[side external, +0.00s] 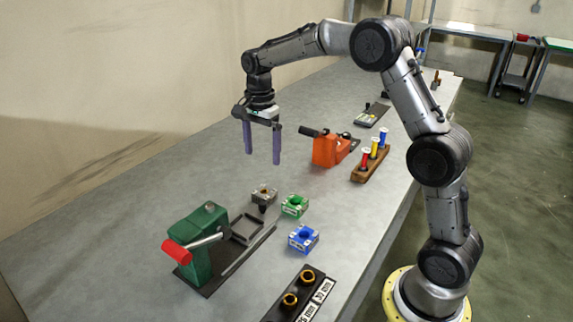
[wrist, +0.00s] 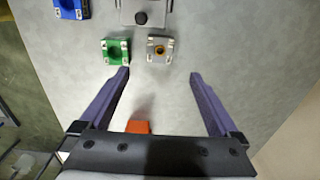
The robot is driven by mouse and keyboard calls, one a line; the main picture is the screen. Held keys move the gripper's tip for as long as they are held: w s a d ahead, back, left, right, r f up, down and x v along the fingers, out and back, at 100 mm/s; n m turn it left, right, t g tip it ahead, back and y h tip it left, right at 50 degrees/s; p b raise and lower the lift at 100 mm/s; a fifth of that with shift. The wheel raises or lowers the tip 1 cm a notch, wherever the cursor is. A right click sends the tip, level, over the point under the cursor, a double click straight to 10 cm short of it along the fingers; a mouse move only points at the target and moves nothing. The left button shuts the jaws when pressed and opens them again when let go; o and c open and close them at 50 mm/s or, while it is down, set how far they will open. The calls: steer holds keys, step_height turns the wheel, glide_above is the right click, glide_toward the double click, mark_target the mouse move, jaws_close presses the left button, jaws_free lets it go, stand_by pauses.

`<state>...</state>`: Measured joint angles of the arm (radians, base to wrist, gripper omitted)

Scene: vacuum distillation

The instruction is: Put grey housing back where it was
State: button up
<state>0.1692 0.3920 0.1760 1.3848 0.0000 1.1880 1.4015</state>
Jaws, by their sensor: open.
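The grey housing (side external: 264,192) is a small square block on the table, with light corner pieces and a brass-coloured round centre. It also shows in the wrist view (wrist: 160,48), just beyond my fingertips. My gripper (side external: 262,157) is open and empty, raised above the table behind the housing. In the wrist view its two purple fingers (wrist: 158,76) are spread wide, with bare table between their tips. The green housing (side external: 295,205) sits right beside the grey one, and the blue housing (side external: 303,238) is nearer the camera.
A green press with a red handle (side external: 176,251) and a dark base frame stands front left. An orange device (side external: 326,151) and a wooden rack with coloured plungers (side external: 370,163) stand behind. A black board with brass rings (side external: 290,300) is in front. The table's left side is clear.

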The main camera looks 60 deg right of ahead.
steer(key=s+a+r+n+t, duration=0.25)
steer(key=s+r+n, duration=0.25)
steer(key=s+r, duration=0.25)
steer(key=s+a+n+t, duration=0.1)
steer(key=s+a+n, duration=0.1)
steer(key=s+n, duration=0.4)
steer(key=s+a+f+n+t, duration=0.1)
steer(key=s+n, duration=0.6)
steer(key=s, duration=1)
steer(key=shift+a+f+t, duration=0.15)
steer(key=shift+a+t, duration=0.4)
steer(key=shift+a, duration=0.7)
